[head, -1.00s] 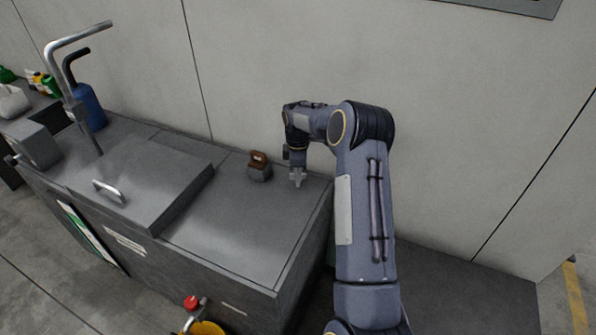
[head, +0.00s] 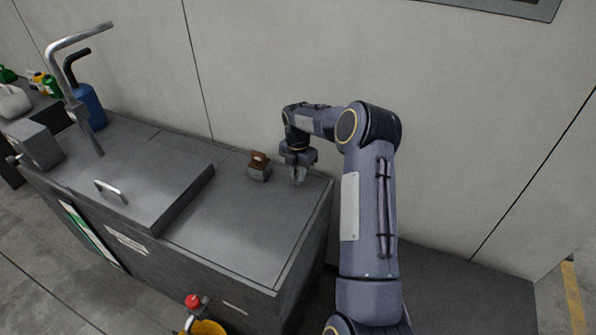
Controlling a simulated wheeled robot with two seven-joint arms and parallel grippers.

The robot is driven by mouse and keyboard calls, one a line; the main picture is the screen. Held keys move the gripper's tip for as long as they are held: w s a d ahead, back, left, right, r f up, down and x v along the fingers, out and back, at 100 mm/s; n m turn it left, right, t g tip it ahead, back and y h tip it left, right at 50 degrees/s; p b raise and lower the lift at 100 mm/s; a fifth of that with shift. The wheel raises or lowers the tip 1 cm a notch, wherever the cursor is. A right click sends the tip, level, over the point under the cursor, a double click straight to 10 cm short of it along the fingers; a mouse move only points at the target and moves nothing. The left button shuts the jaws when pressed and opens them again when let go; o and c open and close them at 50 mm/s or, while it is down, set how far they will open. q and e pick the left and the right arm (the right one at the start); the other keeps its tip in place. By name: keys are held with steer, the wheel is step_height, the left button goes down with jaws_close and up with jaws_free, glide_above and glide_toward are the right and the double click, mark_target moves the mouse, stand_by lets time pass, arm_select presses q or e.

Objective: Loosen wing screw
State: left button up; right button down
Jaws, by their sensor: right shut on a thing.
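My right gripper (head: 298,174) points down at the back right of the grey bench top. It is shut on a small pale grey thing at its fingertips, which I take to be the wing screw. The fingers mostly hide it, so its shape and its seat cannot be made out. Just left of the gripper, and apart from it, a small grey block (head: 259,174) with a brown top piece (head: 259,158) stands on the bench. My left gripper is not in view.
A raised grey lid (head: 150,182) with a metal handle (head: 111,192) covers the bench's left part. A tall bent pipe (head: 72,90) and a blue bottle (head: 91,106) stand behind it. A wall (head: 240,70) is close behind. A red knob (head: 193,301) is below in front.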

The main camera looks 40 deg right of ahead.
steer(key=shift+s+f+n, duration=0.15)
steer(key=shift+f+n, duration=0.05)
steer(key=shift+n, duration=1)
steer(key=shift+a, duration=0.1)
steer(key=c, duration=1.6)
jaws_free()
steer(key=shift+o, duration=0.2)
steer(key=shift+r, duration=0.1)
steer(key=shift+r, duration=0.2)
step_height(320, 180, up, 7)
steer(key=shift+r, duration=0.15)
